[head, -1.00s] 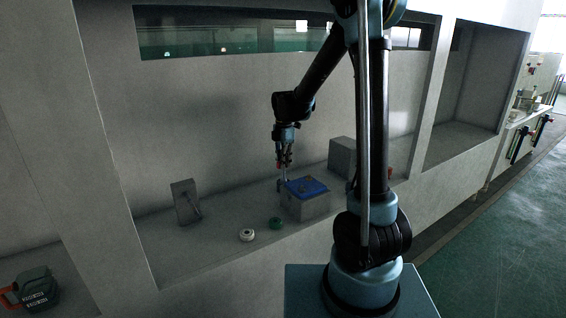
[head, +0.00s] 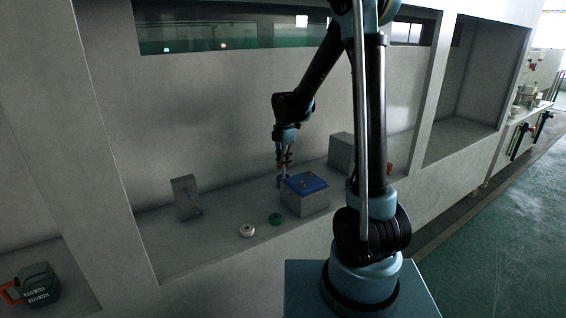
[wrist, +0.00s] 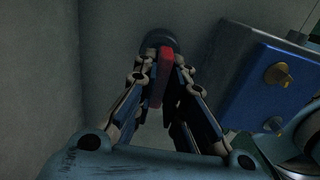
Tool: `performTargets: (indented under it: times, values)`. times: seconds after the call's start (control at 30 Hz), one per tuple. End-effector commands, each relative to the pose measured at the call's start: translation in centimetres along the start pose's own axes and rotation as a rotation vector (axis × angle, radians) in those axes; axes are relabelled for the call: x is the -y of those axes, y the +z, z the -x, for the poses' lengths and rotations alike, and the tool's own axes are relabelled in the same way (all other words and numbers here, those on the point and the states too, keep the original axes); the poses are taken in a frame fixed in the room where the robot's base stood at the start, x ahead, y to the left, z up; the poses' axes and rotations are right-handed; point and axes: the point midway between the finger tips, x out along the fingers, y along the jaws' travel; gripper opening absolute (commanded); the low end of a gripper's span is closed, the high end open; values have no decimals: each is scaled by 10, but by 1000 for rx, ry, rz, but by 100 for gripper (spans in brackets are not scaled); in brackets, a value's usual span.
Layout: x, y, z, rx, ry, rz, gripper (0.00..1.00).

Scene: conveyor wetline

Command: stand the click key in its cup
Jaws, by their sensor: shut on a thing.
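My gripper (head: 283,166) is shut on the click key, beside the left rear of the grey block with the blue top. In the wrist view the key shows as a red bar (wrist: 166,74) between the fingers of my gripper (wrist: 158,85). A dark round piece (wrist: 157,40) is at the far end of the bar. I cannot tell whether it is the key's own end or the cup. In the head view the key is too small to make out clearly, and I cannot make out the cup there.
The grey block (head: 309,204) carries a blue plate (head: 305,183), close right of my gripper. A green ring (head: 275,219) and a white ring (head: 247,231) lie in front. A tilted grey plate (head: 185,195) stands left. A grey box (head: 342,153) stands behind right.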

Motion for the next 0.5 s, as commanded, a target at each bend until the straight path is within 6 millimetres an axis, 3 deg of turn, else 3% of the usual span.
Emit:
performTargets:
  times: [0.5]
  values:
    - [0,0,-10,0,0,0,0]
